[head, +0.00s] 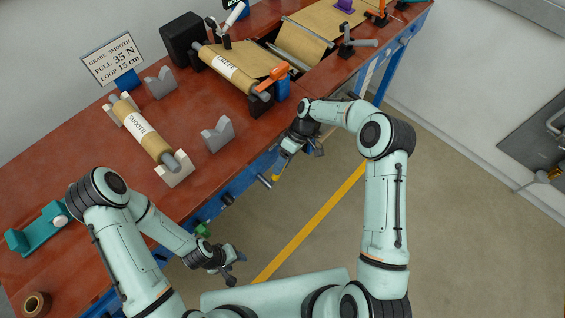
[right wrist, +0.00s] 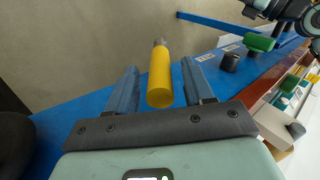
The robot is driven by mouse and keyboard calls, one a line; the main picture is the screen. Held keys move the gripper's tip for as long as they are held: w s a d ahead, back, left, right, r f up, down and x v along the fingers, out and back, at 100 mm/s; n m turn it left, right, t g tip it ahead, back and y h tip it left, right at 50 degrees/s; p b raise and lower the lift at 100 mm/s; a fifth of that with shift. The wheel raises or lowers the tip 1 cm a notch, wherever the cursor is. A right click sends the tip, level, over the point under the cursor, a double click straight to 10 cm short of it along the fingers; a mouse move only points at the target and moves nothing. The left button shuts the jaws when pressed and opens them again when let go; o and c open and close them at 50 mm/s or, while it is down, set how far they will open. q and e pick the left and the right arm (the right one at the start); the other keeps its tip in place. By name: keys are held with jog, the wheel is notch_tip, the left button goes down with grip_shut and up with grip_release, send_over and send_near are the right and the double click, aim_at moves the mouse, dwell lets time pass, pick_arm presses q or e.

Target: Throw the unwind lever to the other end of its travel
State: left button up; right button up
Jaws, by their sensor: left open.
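A lever with a yellow grip (right wrist: 161,78) and a grey metal shaft stands at the bench's blue front side. Its grip also shows small in the head view (head: 275,178). My right gripper (right wrist: 160,67) is open, with one finger on each side of the yellow grip and a visible gap on both sides. How deep the grip sits between the fingers is unclear. In the head view my right gripper (head: 288,160) is at the bench's front edge. My left gripper (head: 228,269) is open and empty, low in front of the bench. I cannot read which lever is the unwind lever.
A green handle (right wrist: 259,42) and a black knob (right wrist: 231,62) are further along the blue front. On the red bench are a SMOOTH roll (head: 150,135), a CREPE roll (head: 215,62) and an orange lever (head: 277,73). The floor in front is clear.

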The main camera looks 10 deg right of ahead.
pick_arm(q)
jog(key=shift+w+r+p, duration=0.6)
jog(key=shift+w+r, duration=0.2)
jog(key=shift+w, duration=0.15)
pick_arm(e)
jog(key=v, duration=1.3)
jog(key=shift+d, duration=0.15)
jog(key=shift+r, duration=0.1)
jog(key=shift+c, duration=0.4)
